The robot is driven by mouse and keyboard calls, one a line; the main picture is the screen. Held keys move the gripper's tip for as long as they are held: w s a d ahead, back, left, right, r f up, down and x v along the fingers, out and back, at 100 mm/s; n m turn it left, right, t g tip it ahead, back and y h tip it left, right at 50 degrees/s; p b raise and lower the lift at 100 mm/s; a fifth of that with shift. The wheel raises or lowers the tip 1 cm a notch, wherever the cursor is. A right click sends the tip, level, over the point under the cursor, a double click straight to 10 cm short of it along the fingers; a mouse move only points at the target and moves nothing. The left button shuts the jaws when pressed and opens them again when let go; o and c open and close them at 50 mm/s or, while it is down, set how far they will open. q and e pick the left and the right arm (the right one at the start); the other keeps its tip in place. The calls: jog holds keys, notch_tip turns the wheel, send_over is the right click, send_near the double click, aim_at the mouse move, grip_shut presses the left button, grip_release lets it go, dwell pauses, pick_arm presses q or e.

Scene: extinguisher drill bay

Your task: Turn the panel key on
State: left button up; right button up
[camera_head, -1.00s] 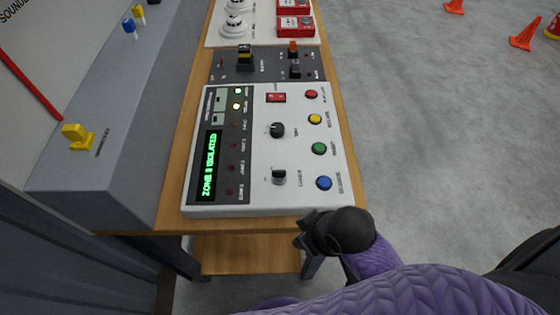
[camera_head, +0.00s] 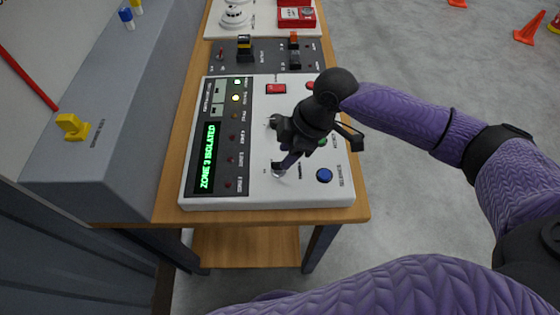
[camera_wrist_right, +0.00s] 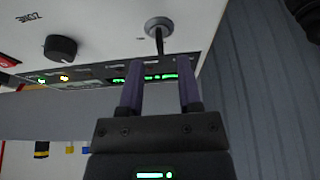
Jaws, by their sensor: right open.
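The white panel (camera_head: 262,192) lies on the wooden bench, its green display reading ZONE 3 ISOLATED. The panel key (camera_head: 278,170) sits in its round switch in the panel's lower middle, partly covered by my gripper. In the right wrist view the key (camera_wrist_right: 159,38) points out from a grey round collar toward the space between my fingertips. My right gripper (camera_head: 286,161) is open above the panel, its purple fingers (camera_wrist_right: 160,66) on either side of the key's line. I cannot tell whether they touch it. My left gripper is not in view.
A black zone knob (camera_wrist_right: 60,48) is close beside the key. A blue button (camera_head: 324,175) and a red button (camera_head: 309,85) are on the panel's right side; my gripper covers the yellow one. A dark switch plate (camera_head: 265,58) lies behind. Open floor is to the right.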

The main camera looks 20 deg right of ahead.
aim_at(278, 167)
jog(key=x, duration=0.4)
jog(key=shift+b, duration=0.35)
jog(key=shift+r, duration=0.1)
grip_shut()
